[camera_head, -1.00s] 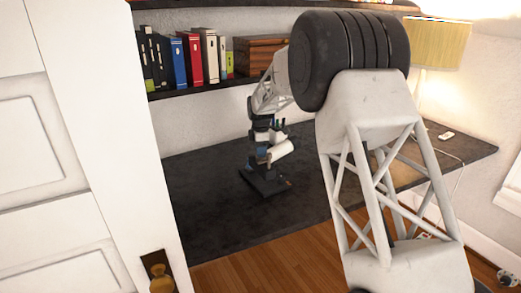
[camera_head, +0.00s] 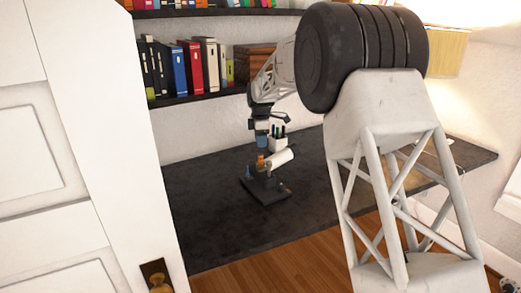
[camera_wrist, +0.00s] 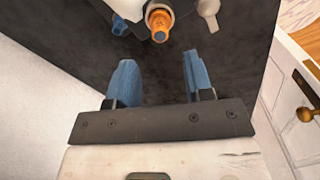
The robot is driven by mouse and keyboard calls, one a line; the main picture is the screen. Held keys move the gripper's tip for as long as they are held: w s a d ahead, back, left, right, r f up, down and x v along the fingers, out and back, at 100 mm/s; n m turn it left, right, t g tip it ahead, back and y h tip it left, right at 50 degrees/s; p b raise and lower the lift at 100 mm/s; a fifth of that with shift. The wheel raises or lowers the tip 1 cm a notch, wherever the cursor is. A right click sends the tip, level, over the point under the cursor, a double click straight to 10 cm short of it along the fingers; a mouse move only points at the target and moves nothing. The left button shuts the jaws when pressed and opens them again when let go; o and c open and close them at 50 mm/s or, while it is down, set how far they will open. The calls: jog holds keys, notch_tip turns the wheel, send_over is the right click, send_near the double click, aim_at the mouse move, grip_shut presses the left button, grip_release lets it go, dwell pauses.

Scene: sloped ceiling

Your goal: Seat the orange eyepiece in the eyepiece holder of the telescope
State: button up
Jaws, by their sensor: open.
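The telescope has a white tube (camera_head: 282,157) tilted up to the right and a black base (camera_head: 266,191) on the dark desk. The orange eyepiece (camera_head: 261,161) stands at the tube's lower left end. In the wrist view the orange eyepiece (camera_wrist: 159,22) is seen nearly end-on, against a white part of the telescope; how deep it sits in the holder is hidden. My gripper (camera_head: 262,145) is above the eyepiece, pointing down. In the wrist view my gripper (camera_wrist: 158,60) has its blue fingers wide apart, with nothing between them, clear of the eyepiece.
A white pen cup (camera_head: 279,142) stands behind the telescope. A shelf (camera_head: 195,97) with books and a wooden box runs along the wall above the desk (camera_head: 210,215). A white door (camera_head: 60,170) is at the left and a lamp (camera_head: 447,52) at the right. The desk around the base is clear.

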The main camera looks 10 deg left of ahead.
notch_tip(320, 180, up, 4)
jog(key=shift+r, duration=0.1)
dwell(1.0)
jog(key=s+d+r+m, duration=0.4)
jog(key=s+d, duration=0.4)
jog(key=d, duration=0.1)
jog(key=s+d+r+m+t, duration=0.1)
jog(key=s+d+r+m, duration=0.25)
jog(key=s+d, duration=0.55)
jog(key=s+d+r+m, duration=0.45)
jog(key=s+d, duration=0.35)
jog(key=d, duration=0.2)
jog(key=s+d+f+m, duration=0.3)
jog(key=s+d, duration=0.2)
jog(key=s, duration=0.6)
jog(key=s+d+f+m+t, duration=0.1)
jog(key=s+d+f+m, duration=0.2)
jog(key=s, duration=0.8)
jog(key=s+d+f+m, duration=0.3)
jog(key=s+d, duration=0.4)
jog(key=s, duration=0.4)
jog(key=shift+s+f+m+t, duration=0.25)
jog(key=shift+s+m+t, duration=0.1)
jog(key=shift+m, duration=0.55)
